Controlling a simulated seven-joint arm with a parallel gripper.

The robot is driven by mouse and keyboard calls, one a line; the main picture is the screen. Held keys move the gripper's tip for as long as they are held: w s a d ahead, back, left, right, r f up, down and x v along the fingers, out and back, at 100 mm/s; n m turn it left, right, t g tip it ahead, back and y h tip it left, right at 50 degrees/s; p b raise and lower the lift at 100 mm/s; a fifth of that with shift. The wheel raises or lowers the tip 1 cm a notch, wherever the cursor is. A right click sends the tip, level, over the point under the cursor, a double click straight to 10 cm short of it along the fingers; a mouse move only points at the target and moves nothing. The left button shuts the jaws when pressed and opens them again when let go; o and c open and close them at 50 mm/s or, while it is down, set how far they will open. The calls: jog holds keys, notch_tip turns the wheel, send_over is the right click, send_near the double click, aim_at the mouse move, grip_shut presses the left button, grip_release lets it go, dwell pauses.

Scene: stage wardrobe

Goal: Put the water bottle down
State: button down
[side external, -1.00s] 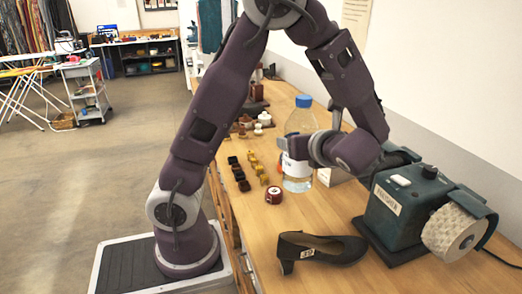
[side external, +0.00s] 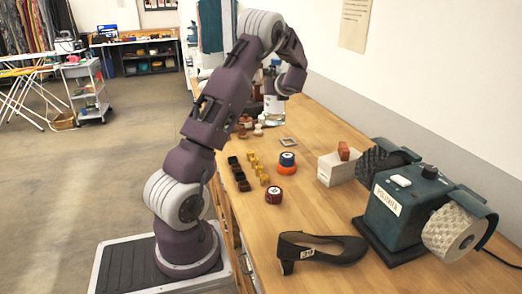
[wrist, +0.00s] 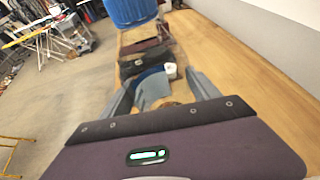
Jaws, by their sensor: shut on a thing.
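The clear water bottle (side external: 273,108) is at the far part of the wooden bench in the side view, upright as far as I can see. Its upper body is mostly hidden behind my gripper (side external: 276,84), which is shut on it. Its base is low at the bench top; I cannot tell whether it touches. The clear body between the fingers is hard to make out.
Dark and brown items stand close around the bottle.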

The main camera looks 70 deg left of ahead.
jog(key=s+a, duration=0.3)
jog(key=a, duration=0.4)
notch_tip(320, 180, down, 14)
jog(key=shift+s+d+r, duration=0.15)
dwell(0.5)
jog(key=shift+c, duration=0.8)
grip_release()
jog(key=shift+f, duration=0.25)
jog(key=shift+d, duration=0.1)
